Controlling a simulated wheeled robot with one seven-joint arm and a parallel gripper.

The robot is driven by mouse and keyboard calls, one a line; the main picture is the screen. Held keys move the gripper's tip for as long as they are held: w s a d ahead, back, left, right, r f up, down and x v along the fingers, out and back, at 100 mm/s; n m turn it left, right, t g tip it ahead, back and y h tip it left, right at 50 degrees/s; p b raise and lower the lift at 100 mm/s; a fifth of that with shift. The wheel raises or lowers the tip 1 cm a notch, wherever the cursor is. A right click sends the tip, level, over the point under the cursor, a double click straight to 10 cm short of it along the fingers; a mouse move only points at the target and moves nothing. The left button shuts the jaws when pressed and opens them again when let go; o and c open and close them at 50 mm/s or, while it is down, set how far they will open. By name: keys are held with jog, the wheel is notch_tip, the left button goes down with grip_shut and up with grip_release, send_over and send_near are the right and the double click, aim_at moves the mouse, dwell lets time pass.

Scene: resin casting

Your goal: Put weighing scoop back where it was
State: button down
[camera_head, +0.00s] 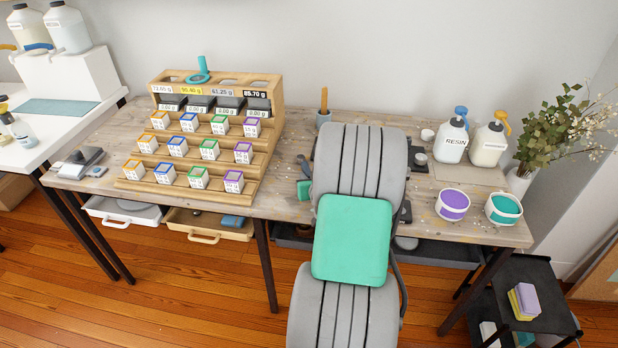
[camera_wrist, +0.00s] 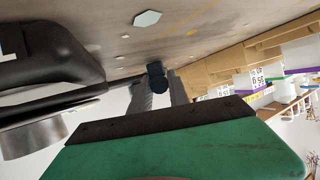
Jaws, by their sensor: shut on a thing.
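My gripper (camera_wrist: 160,92) shows in the wrist view, with two grey fingers beyond its green body. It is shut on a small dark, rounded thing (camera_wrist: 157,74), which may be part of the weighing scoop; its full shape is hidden. In the head view my arm covers most of the gripper and whatever it holds. A teal looped tool (camera_head: 201,74) sits on top of the wooden stepped rack (camera_head: 212,80) at the left; I cannot tell whether it is a scoop.
The rack carries several labelled boxes and weight displays. Resin bottles (camera_head: 453,140), a purple tub (camera_head: 453,204) and a teal tub (camera_head: 503,208) stand at the right of the table. A wooden stick stands in a cup (camera_head: 323,117) behind my arm. Bare tabletop shows right of the rack.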

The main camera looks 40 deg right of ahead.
jog(key=shift+f, duration=0.2)
jog(key=c, duration=1.2)
grip_release()
jog(key=shift+c, duration=0.2)
